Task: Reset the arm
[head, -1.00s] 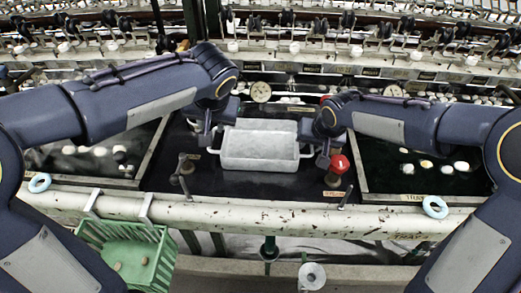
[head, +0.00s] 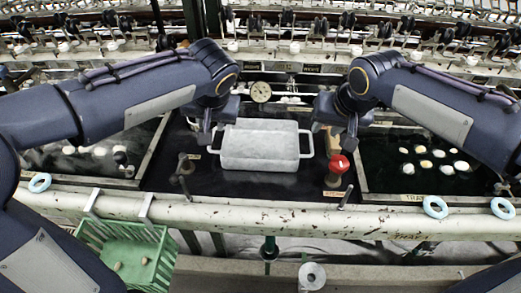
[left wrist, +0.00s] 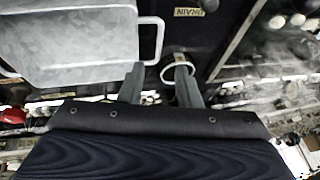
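A grey metal basin (head: 260,158) with a loop handle at each end sits on the dark middle panel; its handle side also shows in the left wrist view (left wrist: 75,45). My left gripper (head: 213,132) is open and empty by the basin's left handle, apart from it. Its two fingers (left wrist: 160,70) show with a clear gap in the left wrist view. My right gripper (head: 335,128) is raised beyond the basin's right handle, above a red knob (head: 338,164). It holds nothing visible and its fingers look spread.
Dark pools with white cocoons (head: 434,165) lie on both sides. A dark valve handle (head: 184,168) stands left of the basin. A pale front rail (head: 260,215) carries blue rings (head: 435,207). A green basket (head: 128,255) hangs at lower left. Reeling machinery lines the back.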

